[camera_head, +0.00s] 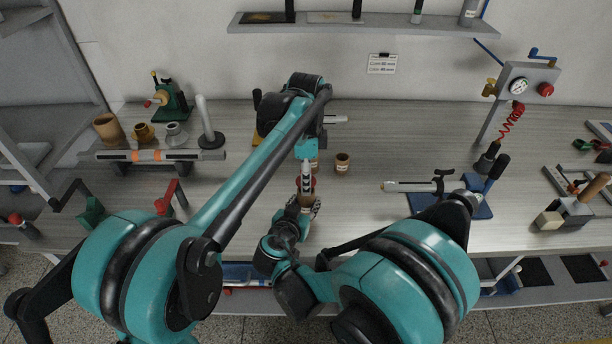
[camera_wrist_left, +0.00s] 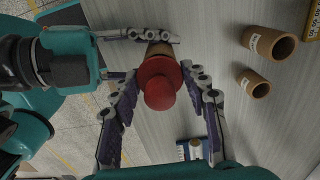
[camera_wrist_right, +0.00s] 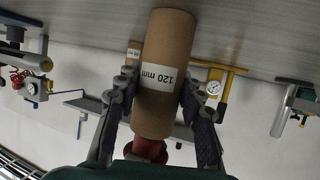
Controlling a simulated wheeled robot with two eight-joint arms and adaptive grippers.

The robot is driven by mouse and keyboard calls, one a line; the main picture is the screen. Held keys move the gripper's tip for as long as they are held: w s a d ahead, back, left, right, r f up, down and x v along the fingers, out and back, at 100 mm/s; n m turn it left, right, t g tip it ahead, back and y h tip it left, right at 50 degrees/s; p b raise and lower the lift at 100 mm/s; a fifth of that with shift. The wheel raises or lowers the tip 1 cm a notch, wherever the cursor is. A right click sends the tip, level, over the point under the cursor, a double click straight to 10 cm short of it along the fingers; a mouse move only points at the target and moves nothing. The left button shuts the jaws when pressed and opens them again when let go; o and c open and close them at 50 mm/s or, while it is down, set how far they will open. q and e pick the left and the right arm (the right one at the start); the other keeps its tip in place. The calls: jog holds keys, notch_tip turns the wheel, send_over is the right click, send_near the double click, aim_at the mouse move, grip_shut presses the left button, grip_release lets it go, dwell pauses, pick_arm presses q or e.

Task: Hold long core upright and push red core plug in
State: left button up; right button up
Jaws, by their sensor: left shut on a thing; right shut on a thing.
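The long brown core (camera_wrist_right: 165,75), labelled 120 mm, stands roughly upright between the fingers of my right gripper (camera_wrist_right: 155,100), which is shut on it. In the head view my right gripper (camera_head: 302,205) is low in the middle, partly hidden by my arms. The red core plug (camera_wrist_left: 160,82) has a wide flange and a round knob. My left gripper (camera_wrist_left: 160,95) is shut on it, directly over the core's top end. Red also shows at that end in the right wrist view (camera_wrist_right: 150,150). I cannot tell how deep the plug sits.
Two other brown cores (camera_wrist_left: 270,45) (camera_wrist_left: 253,82) stand on the table beside my grippers. In the head view one short core (camera_head: 342,162) stands right of my left gripper. A blue-based stand (camera_head: 478,205) is further right. The table behind the short core is mostly clear.

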pick_arm(q)
jog(key=shift+f, duration=1.4)
jog(key=o, duration=1.1)
notch_tip(320, 180, up, 12)
pick_arm(e)
jog(key=o, duration=1.2)
jog(key=shift+o, duration=0.2)
